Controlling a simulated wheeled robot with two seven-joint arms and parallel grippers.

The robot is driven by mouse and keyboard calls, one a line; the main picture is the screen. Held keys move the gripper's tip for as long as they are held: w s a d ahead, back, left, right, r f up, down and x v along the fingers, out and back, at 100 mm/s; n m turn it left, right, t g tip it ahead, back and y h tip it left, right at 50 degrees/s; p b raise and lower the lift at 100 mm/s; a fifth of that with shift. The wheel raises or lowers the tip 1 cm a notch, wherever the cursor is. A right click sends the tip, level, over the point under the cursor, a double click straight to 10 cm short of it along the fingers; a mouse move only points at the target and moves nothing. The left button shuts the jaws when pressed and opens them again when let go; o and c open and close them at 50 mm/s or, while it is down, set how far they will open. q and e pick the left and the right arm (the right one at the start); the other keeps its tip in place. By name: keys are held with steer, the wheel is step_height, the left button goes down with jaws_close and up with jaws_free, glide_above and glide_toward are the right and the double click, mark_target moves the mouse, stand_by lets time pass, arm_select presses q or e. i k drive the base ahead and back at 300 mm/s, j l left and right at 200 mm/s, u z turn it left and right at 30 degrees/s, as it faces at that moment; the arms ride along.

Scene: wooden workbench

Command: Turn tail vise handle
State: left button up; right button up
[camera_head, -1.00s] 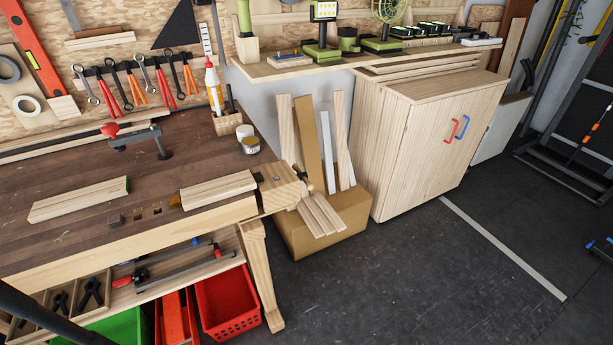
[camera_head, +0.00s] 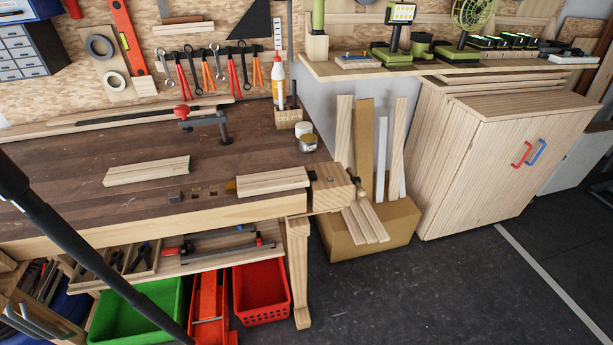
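The wooden workbench (camera_head: 110,216) runs in from the left. At its right end is the tail vise (camera_head: 330,190), a pale wooden block. A small dark piece (camera_head: 354,181) shows at the vise's right side and may be part of the handle. It is too small to make out how the handle is turned. A pale board (camera_head: 272,181) lies on the bench just left of the vise, near a small orange-brown piece. Neither of my grippers is in view.
A cardboard box (camera_head: 345,240) with upright boards stands right of the vise. A wooden cabinet (camera_head: 465,165) is farther right. Red (camera_head: 262,290) and green (camera_head: 140,315) bins sit below the bench. Dark floor (camera_head: 440,290) is open at front right. A black pole crosses the lower left.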

mark_target(356, 181)
steer(key=i+l+u, duration=0.15)
steer(key=l+u, duration=0.3)
steer(key=l, duration=0.15)
steer(key=i+l+u, duration=0.1)
steer(key=l+u, duration=0.35)
steer(key=l, duration=0.15)
steer(key=l+u, duration=0.4)
steer(key=l, duration=0.2)
